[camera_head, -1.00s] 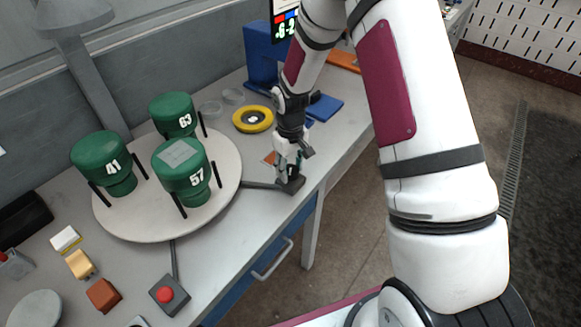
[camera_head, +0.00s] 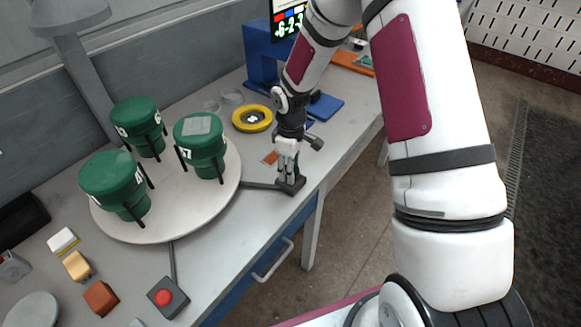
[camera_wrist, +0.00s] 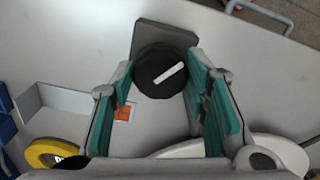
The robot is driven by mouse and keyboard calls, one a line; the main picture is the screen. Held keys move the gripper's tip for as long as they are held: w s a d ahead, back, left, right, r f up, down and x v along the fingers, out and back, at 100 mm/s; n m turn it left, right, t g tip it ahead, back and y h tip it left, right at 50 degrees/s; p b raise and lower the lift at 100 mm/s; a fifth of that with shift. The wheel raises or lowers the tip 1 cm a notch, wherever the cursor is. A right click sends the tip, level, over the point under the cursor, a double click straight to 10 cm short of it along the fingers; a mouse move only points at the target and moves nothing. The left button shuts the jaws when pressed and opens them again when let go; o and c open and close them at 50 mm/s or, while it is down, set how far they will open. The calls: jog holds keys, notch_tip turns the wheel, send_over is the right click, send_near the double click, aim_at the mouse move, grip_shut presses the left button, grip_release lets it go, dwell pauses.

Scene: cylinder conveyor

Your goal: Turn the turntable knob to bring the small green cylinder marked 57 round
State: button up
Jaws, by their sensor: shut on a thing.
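My gripper (camera_head: 288,168) points down at the black turntable knob (camera_wrist: 155,84), with its green-padded fingers shut on either side of it. The knob has a white bar mark and sits on a dark square base (camera_head: 291,187). In the head view the fingers largely hide the knob. The round pale turntable (camera_head: 190,215) carries three green cylinders. The one marked 57 (camera_head: 204,152), with a light square on top, stands at the right; only part of its number shows. Cylinder 41 (camera_head: 112,178) is at the front left and cylinder 63 (camera_head: 137,118) at the back, their numbers turned partly away.
A yellow ring (camera_head: 252,119) lies behind the turntable, near the blue stand (camera_head: 262,65). A red button box (camera_head: 166,297) and several small blocks, including a red one (camera_head: 100,298), lie at the table's front left. The tabletop between turntable and knob base is mostly clear.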

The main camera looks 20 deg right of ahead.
jog(key=shift+s+f+n, duration=0.1)
jog(key=shift+n, duration=2.1)
jog(key=shift+n+b, duration=0.3)
jog(key=shift+n, duration=2.4)
dwell(2.4)
jog(key=o, duration=1.2)
